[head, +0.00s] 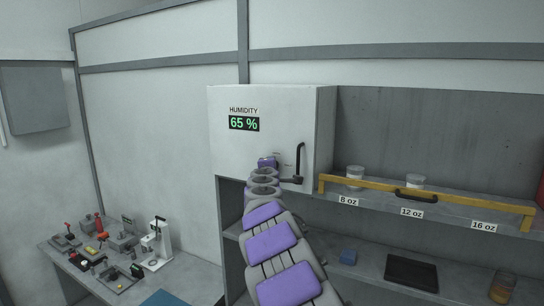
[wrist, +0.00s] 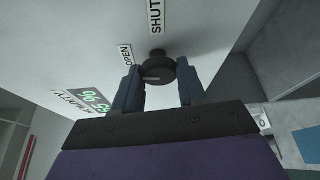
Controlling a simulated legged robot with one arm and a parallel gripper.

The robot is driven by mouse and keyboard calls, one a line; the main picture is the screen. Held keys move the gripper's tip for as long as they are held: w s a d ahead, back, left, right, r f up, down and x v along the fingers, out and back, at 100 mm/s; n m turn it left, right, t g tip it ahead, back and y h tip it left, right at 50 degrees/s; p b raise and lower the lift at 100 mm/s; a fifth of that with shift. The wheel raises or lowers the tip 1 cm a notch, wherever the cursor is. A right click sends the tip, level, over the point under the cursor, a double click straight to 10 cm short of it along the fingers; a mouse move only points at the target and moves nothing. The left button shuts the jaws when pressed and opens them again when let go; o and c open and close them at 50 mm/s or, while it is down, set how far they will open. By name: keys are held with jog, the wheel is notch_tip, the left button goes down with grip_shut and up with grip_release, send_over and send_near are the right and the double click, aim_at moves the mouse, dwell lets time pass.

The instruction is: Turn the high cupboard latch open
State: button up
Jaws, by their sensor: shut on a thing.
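The high cupboard (head: 222,150) is a white box on the wall with a humidity display reading 65 %. Its latch is a round dark knob (wrist: 158,68) on the cupboard's face, seen in the wrist view. My gripper (wrist: 158,80) has its two dark fingers on opposite sides of the knob, shut on it. An OPEN label (wrist: 125,56) and a SHUT label (wrist: 156,16) are beside the knob. A small light mark shows on the knob, but I cannot tell which label it points to. In the head view my arm hides the latch.
A black vertical handle (head: 300,160) is on the cupboard front, right of my gripper. A yellow rail (head: 385,187) crosses the shelf to the right, with cups behind it. A table (head: 190,280) with tools stands low at left.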

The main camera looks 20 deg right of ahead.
jog(key=shift+a+n+p, duration=0.1)
jog(key=shift+n+p, duration=0.4)
jog(key=shift+p, duration=0.35)
jog(key=shift+f, duration=0.25)
jog(key=o, duration=1.1)
jog(key=shift+w, duration=0.3)
jog(key=shift+c, duration=0.2)
jog(key=shift+s+r, duration=0.2)
jog(key=shift+s, duration=0.1)
jog(key=shift+a, duration=0.15)
jog(key=b+v, duration=0.3)
jog(key=v, duration=1.4)
jog(key=shift+r+b, duration=0.3)
jog(key=shift+w+a, duration=0.1)
